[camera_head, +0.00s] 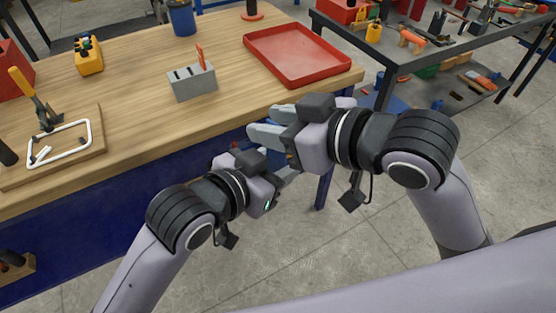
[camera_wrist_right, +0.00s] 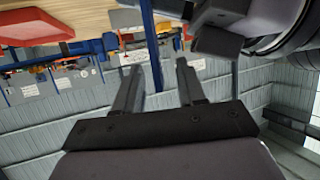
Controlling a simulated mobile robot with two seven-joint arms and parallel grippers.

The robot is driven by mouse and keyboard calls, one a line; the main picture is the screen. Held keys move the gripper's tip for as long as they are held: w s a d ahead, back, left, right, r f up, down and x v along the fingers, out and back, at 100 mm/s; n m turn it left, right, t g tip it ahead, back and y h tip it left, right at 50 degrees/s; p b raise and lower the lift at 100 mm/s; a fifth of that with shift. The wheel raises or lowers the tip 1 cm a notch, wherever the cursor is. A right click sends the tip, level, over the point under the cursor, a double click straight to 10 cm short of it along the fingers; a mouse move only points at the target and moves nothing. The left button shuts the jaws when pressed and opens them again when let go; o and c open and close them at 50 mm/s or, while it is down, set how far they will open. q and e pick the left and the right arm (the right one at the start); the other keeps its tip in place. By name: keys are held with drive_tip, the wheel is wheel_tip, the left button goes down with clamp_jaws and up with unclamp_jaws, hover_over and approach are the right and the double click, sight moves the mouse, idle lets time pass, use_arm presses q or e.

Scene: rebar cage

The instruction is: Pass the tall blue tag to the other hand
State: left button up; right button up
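My right gripper (camera_head: 265,133) is over the table's front edge, its fingers pointing left. I cannot clearly make out the tall blue tag; the space between the grippers is largely covered. A grey slotted block (camera_head: 192,83) on the table holds an upright orange tag (camera_head: 200,56).
The wooden table (camera_head: 130,75) bears a red tray (camera_head: 297,54), a blue cup (camera_head: 182,18), a yellow tool (camera_head: 89,56) and a board (camera_head: 85,160) with a white frame. A dark tool cart (camera_head: 395,65) stands at the back right.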

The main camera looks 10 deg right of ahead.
wheel_tip(320, 180, up, 8)
drive_tip(key=shift+r, duration=0.1)
drive_tip(key=shift+w, duration=0.1)
drive_tip(key=w+d+f+m+g+h, duration=0.1)
drive_tip(key=w+d+f+m, duration=0.15)
drive_tip(key=f, duration=0.65)
drive_tip(key=w+d+f+m+g+h, duration=0.15)
drive_tip(key=f+m, duration=0.25)
drive_tip(key=f, duration=0.5)
drive_tip(key=w+d+f+m+g+h, duration=0.1)
drive_tip(key=w+d+f+m, duration=0.2)
drive_tip(key=f, duration=0.6)
drive_tip(key=s+d+f+n+t+h, duration=0.1)
drive_tip(key=s+d+f+n+t, duration=0.1)
drive_tip(key=s+f, duration=0.5)
drive_tip(key=s+d+f+n+t+h, duration=0.1)
drive_tip(key=s+d+f, duration=0.3)
drive_tip(key=s+f, duration=0.4)
drive_tip(key=shift+s+d+n+t+h, duration=0.35)
drive_tip(key=shift+s+n+h, duration=0.15)
drive_tip(key=shift+s, duration=0.7)
drive_tip(key=shift+a, duration=0.1)
